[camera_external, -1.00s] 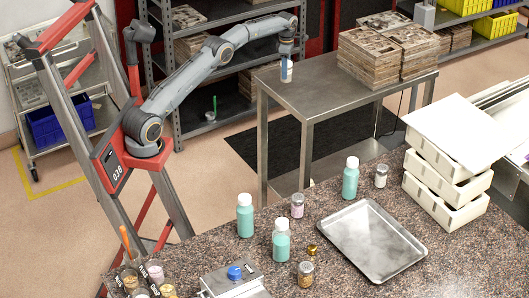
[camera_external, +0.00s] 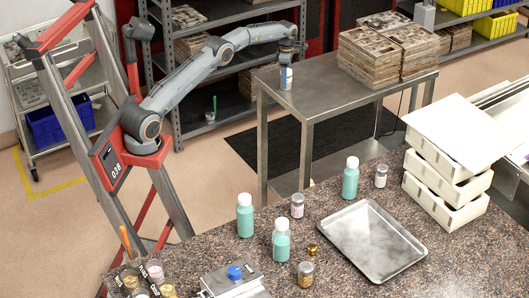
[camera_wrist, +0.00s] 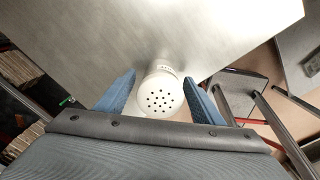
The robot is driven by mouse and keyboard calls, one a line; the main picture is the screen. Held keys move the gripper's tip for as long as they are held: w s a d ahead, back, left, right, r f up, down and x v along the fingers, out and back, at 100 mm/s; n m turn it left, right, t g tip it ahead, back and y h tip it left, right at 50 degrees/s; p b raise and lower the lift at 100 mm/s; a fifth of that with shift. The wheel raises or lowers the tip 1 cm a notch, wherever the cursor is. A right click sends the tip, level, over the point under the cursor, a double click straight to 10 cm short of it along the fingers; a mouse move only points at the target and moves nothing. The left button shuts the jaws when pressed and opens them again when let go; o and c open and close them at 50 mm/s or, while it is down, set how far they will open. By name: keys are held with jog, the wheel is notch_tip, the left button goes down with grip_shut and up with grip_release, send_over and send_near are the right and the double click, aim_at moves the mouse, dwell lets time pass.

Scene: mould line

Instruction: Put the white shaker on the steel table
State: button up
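The white shaker (camera_external: 287,80) is upright at the near left end of the steel table (camera_external: 335,97), with its base seemingly on the top. In the wrist view its round perforated cap (camera_wrist: 160,100) faces my camera, over the bare steel top (camera_wrist: 150,35). My gripper (camera_external: 286,74) is around the shaker from above. In the wrist view its blue fingers (camera_wrist: 160,84) stand on either side of the shaker, with narrow gaps showing, so they look open. The lower part of the shaker is mostly hidden behind its cap in the wrist view.
Stacked wooden boxes (camera_external: 378,62) stand on the table's right half. The table's front middle is clear. The speckled counter (camera_external: 350,215) in front holds teal bottles (camera_external: 245,217), small jars and a metal tray (camera_external: 372,240). Shelving (camera_external: 190,90) stands behind my arm.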

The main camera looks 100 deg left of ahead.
notch_tip(320, 180, up, 12)
jog(key=shift+r+b, duration=0.15)
jog(key=shift+b, duration=0.7)
